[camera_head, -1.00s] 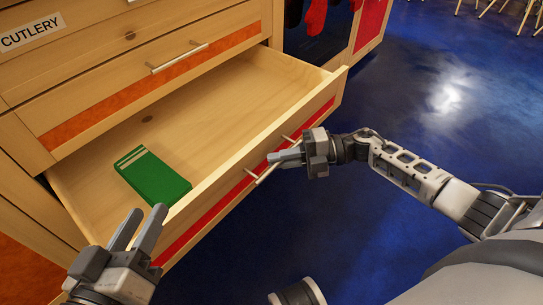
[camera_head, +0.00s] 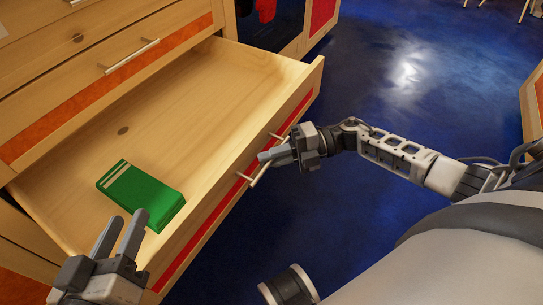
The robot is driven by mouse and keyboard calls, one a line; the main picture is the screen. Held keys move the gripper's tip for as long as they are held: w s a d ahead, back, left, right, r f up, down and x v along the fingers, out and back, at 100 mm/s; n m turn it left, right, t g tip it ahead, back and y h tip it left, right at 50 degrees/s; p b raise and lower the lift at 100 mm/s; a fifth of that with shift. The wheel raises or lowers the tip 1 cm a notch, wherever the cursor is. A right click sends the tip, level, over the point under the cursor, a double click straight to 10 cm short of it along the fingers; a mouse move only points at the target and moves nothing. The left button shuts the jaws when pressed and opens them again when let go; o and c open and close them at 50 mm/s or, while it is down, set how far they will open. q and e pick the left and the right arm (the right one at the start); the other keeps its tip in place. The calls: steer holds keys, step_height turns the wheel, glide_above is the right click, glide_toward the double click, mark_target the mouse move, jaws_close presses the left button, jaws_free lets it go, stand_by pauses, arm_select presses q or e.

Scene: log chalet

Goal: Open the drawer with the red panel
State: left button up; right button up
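The drawer with the red panel (camera_head: 212,217) stands pulled well out of the wooden cabinet, its inside in plain view. A metal bar handle (camera_head: 257,178) is on its front. My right gripper (camera_head: 264,157) is at this handle, its fingers pointing left across the handle's upper part. The fingers look close together, but whether they are closed around the bar is hard to see. My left gripper (camera_head: 121,236) is at the lower left, near the drawer's near corner, its two fingers apart with nothing between them.
A green box with pale stripes (camera_head: 143,196) lies inside the drawer. Above is a closed drawer with an orange panel (camera_head: 172,46) and a bar handle (camera_head: 131,57). Blue floor (camera_head: 370,220) lies open to the right. A wooden piece (camera_head: 533,90) shows at the right edge.

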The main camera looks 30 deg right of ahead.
steer(key=shift+o, duration=1.4)
arm_select(q)
steer(key=shift+r, duration=0.1)
arm_select(e)
steer(key=shift+d, duration=0.15)
arm_select(q)
steer(key=shift+a+p, duration=0.1)
steer(key=shift+p, duration=0.2)
arm_select(e)
steer(key=v, duration=1.5)
steer(key=shift+d, duration=0.4)
steer(key=shift+s, duration=0.15)
